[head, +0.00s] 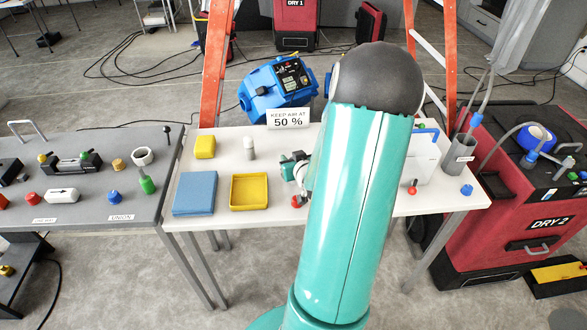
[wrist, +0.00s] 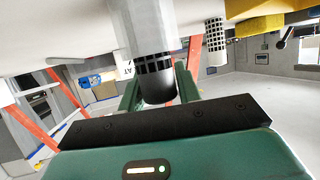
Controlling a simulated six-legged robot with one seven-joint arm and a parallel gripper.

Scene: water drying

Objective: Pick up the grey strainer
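In the wrist view, which looks upside down, a grey strainer (wrist: 157,68) with a dark mesh band and dark end cap lies between the two green fingers of my gripper (wrist: 160,85). The fingers are spread to about its width; I cannot tell whether they press on it. In the head view my gripper (head: 294,165) is low over the white table, partly hidden by my arm. The strainer between the fingers is not clearly visible there.
A second, whitish mesh piece (wrist: 215,40) stands nearby, likely the upright one in the head view (head: 249,149). The white table (head: 226,222) bears a yellow block (head: 204,147), a blue block (head: 195,192), a yellow tray (head: 234,205) and a sign (head: 288,120).

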